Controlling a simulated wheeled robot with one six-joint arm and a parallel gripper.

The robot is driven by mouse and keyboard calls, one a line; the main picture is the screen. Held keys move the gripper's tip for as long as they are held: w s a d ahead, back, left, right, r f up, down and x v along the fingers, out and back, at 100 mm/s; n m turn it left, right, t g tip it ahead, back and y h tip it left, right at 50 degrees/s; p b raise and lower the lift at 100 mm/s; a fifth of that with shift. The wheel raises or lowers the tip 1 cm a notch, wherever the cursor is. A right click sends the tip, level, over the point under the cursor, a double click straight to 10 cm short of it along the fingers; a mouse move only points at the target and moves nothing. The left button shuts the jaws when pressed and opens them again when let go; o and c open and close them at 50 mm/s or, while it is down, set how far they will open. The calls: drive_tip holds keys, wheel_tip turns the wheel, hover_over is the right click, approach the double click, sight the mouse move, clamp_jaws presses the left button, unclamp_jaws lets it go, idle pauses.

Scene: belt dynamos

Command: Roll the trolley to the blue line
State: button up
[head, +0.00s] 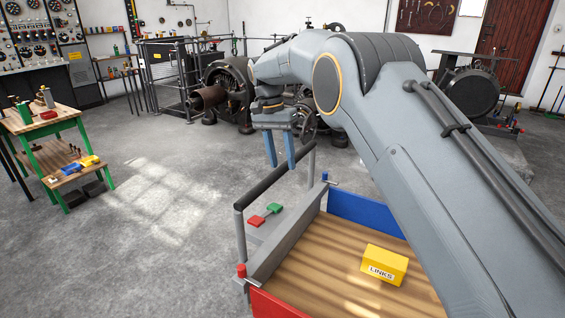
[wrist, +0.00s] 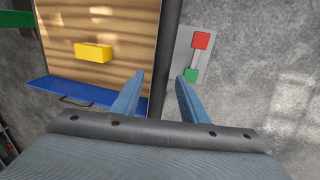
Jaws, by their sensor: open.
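The trolley has a wooden deck (head: 325,255), a blue end board (head: 365,214), a red end board (head: 278,304) and a dark push bar (head: 262,186) on grey posts. My gripper (head: 281,165) is open and points down at the bar, its fingertips close to it. In the wrist view, the bar (wrist: 167,45) runs between the two open fingers (wrist: 160,76); I cannot tell how deep it sits between them. A red pedal (head: 256,221) and a green pedal (head: 275,208) sit on a grey plate below the bar. No blue line on the floor shows.
A yellow box marked LINKS (head: 384,264) lies on the deck. A green-legged workbench (head: 62,122) stands at the left. A dynamo (head: 232,82) and railings (head: 170,75) stand at the back. The concrete floor (head: 150,215) between is clear.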

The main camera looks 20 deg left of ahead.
wheel_tip(320, 180, up, 7)
drive_tip(key=a+b, duration=0.1)
drive_tip(key=shift+a+f, duration=0.2)
drive_tip(key=shift+w, duration=0.1)
idle(0.4)
